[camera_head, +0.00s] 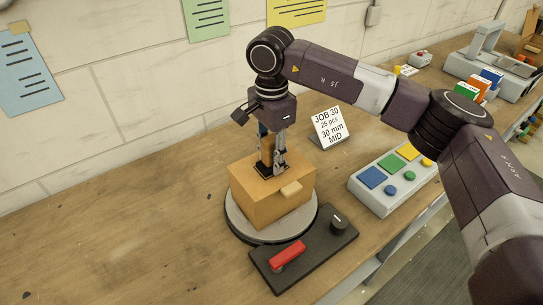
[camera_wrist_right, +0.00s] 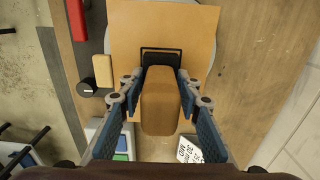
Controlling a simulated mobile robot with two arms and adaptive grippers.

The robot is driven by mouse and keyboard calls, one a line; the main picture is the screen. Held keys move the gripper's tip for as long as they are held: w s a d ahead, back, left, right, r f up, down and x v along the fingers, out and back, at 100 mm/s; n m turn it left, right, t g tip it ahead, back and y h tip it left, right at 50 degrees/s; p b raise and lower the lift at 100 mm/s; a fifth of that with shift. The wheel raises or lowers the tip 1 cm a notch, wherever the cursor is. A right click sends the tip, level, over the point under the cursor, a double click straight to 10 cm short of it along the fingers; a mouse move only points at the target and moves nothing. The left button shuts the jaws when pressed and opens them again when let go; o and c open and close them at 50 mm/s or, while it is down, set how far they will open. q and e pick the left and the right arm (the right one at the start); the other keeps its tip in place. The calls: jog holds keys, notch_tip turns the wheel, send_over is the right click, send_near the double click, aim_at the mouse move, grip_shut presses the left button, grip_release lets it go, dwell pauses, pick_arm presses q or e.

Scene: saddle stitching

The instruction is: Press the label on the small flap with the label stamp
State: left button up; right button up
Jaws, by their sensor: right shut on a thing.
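My right gripper (camera_head: 274,155) is shut on the label stamp, which has a wooden handle (camera_wrist_right: 161,104) and a black base (camera_wrist_right: 161,57). The stamp is upright over the top of a tan box (camera_head: 258,205), with its base at the box's top face. It appears to touch, but I cannot tell how firmly. The box sits on a round grey turntable (camera_head: 246,232). A small pale block (camera_head: 291,189) sticks out from the box's front side; it also shows in the right wrist view (camera_wrist_right: 103,71). No label is visible; the stamp may hide it. My left gripper is out of view.
A black control panel (camera_head: 311,253) with a red lever (camera_head: 288,256) and a dark knob (camera_head: 338,222) stands in front of the turntable. A job card (camera_head: 328,126) stands behind it. A grey button box (camera_head: 381,193) is to the right. The table at left is clear.

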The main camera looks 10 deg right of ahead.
aim_at(271, 138)
jog(key=shift+r, duration=0.1)
jog(key=shift+r+p, duration=1.75)
jog(key=shift+r, duration=1.75)
